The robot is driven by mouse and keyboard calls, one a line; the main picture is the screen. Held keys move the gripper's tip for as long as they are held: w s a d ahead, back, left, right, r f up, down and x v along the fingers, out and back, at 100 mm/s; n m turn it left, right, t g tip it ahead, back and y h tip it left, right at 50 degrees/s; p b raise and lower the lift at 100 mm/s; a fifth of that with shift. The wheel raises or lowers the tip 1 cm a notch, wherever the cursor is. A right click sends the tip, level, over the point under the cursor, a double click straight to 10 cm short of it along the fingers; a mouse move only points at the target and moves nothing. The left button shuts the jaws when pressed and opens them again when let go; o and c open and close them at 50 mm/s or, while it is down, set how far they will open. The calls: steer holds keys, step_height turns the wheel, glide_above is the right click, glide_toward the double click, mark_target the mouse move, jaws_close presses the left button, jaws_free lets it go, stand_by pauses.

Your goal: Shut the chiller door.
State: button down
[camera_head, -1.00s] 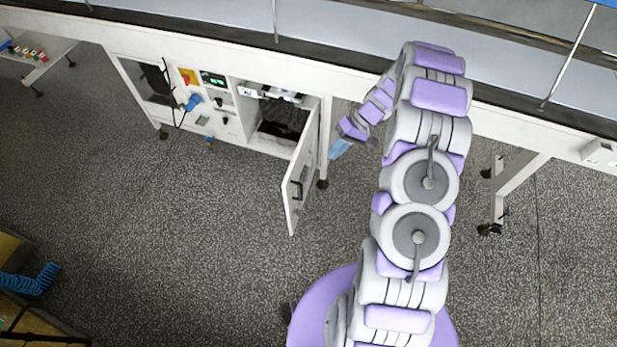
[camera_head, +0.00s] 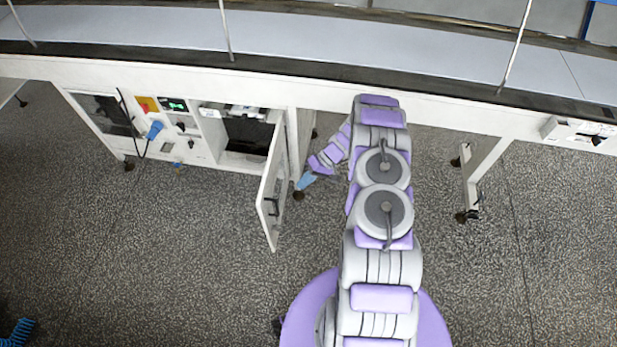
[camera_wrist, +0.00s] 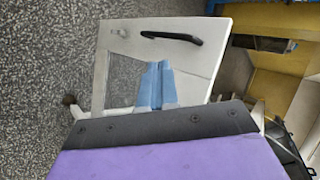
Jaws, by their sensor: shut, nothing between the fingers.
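The chiller door (camera_head: 271,194) is a white hinged panel standing open, swung out from the cabinet toward the floor side. Behind it the chiller's dark opening (camera_head: 246,135) shows. My gripper (camera_head: 304,181) is shut and empty, to the right of the door near its lower hinge-side area. In the wrist view the door (camera_wrist: 208,50) lies ahead with a black handle (camera_wrist: 172,36), and my blue fingers (camera_wrist: 156,84) overlap its near part. I cannot tell whether they touch it.
A control panel with a red-and-yellow switch (camera_head: 148,105) and a blue plug (camera_head: 154,130) is left of the opening. The conveyor frame (camera_head: 450,115) runs above my arm. The floor (camera_head: 150,250) in front of the door is clear. A table leg (camera_head: 481,176) stands at right.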

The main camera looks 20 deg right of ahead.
steer(key=a+f+b, duration=0.1)
steer(key=a+f, duration=0.2)
steer(key=a, duration=0.5)
steer(key=shift+f+b, duration=0.2)
steer(key=shift+b, duration=0.1)
steer(key=shift+a, duration=0.1)
